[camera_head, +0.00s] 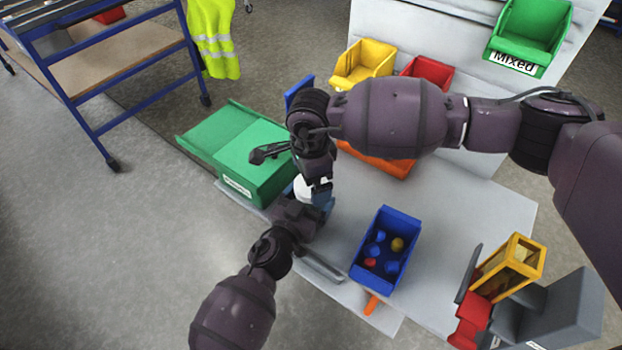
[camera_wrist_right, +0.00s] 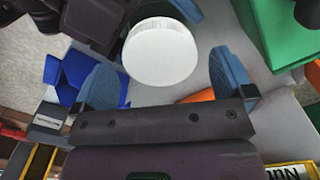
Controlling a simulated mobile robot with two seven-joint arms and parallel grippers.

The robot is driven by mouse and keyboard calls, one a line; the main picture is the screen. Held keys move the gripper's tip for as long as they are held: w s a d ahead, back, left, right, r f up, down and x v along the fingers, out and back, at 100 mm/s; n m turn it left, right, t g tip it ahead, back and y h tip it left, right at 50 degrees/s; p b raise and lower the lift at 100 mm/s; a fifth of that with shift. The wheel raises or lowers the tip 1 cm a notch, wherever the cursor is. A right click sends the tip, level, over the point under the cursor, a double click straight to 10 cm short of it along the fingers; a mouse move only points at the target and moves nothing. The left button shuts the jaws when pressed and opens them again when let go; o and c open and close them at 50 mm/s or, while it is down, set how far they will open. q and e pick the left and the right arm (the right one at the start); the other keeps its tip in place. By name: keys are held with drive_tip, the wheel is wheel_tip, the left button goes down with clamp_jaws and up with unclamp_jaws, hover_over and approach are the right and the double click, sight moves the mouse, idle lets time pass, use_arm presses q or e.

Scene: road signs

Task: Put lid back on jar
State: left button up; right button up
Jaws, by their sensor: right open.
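A white round lid-like disc (camera_wrist_right: 160,52) lies face-on in the right wrist view. In the head view a white piece of it (camera_head: 301,188) shows between my two grippers. My right gripper (camera_wrist_right: 163,70) is open, its blue fingers apart on either side of the disc's near edge without visible contact. My left gripper (camera_head: 312,203) is beside the white thing. Its blue fingers (camera_wrist_right: 187,10) run partly behind the disc, so its grip is hidden. No jar body can be made out, and I cannot tell whether the disc sits on one.
A green bin (camera_head: 245,165) stands left of the grippers. A blue bin (camera_head: 375,282) with small coloured pieces stands on the grey table (camera_head: 340,235). Yellow (camera_head: 362,62) and red (camera_head: 428,70) bins are behind. A yellow frame (camera_head: 512,262) stands at the right.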

wheel_tip(320, 180, up, 3)
drive_tip(key=shift+r, duration=0.15)
drive_tip(key=shift+c, duration=0.2)
drive_tip(key=r+n, duration=0.1)
drive_tip(key=n, duration=0.2)
drive_tip(key=shift+r, duration=0.4)
drive_tip(key=shift+r+n, duration=0.4)
drive_tip(key=shift+n, duration=0.5)
drive_tip(key=shift+r+n, duration=0.4)
drive_tip(key=shift+n, duration=0.5)
drive_tip(key=shift+f, duration=4)
